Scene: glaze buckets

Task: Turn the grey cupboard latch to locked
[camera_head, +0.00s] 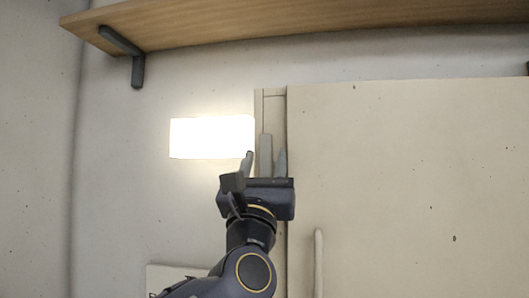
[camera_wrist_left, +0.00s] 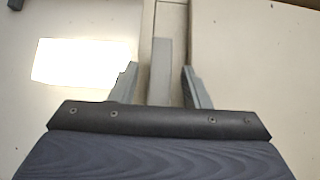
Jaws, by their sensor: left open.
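The grey cupboard latch (camera_head: 265,152) is an upright bar on the narrow strip at the left edge of the cupboard door. It also shows in the left wrist view (camera_wrist_left: 161,70), standing upright between my fingers. My left gripper (camera_head: 265,163) is open, with one finger on each side of the latch; gaps show on both sides in the left wrist view (camera_wrist_left: 160,85). The latch's lower end is hidden behind the gripper body. The cream cupboard door (camera_head: 410,180) looks closed. My right gripper is not in view.
A bright white panel (camera_head: 211,138) is on the wall left of the latch. A wooden shelf (camera_head: 300,22) with a grey bracket (camera_head: 137,68) runs above. A pale vertical door handle (camera_head: 319,262) stands below right of the gripper.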

